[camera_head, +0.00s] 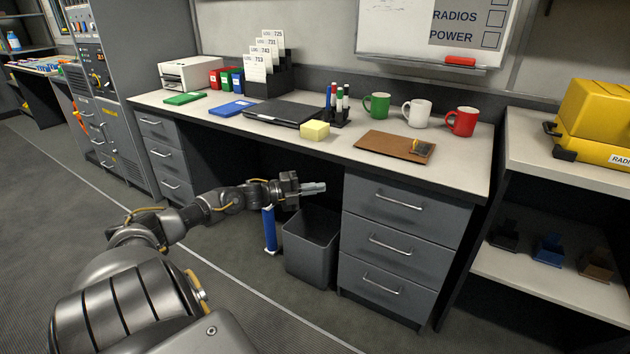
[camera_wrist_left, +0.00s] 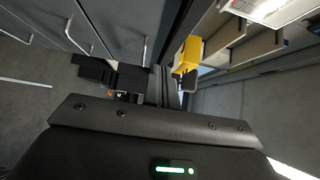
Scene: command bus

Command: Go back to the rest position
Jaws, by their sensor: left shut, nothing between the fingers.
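My left arm comes in from the left in the head view and reaches toward the desk. My left gripper (camera_head: 313,188) is shut and empty. It is in front of the dark knee space under the desk, above the grey waste bin (camera_head: 311,247). The wrist view shows the gripper's dark fingers (camera_wrist_left: 118,75) with nothing held between them. My right gripper is not in view.
The desk top (camera_head: 340,155) holds mugs, a clipboard (camera_head: 396,146), a laptop (camera_head: 270,113) and a pen holder. A blue roll (camera_head: 269,230) stands beside the bin. A shelf (camera_head: 560,150) with a yellow case (camera_head: 598,115) is at right. Floor at left is clear.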

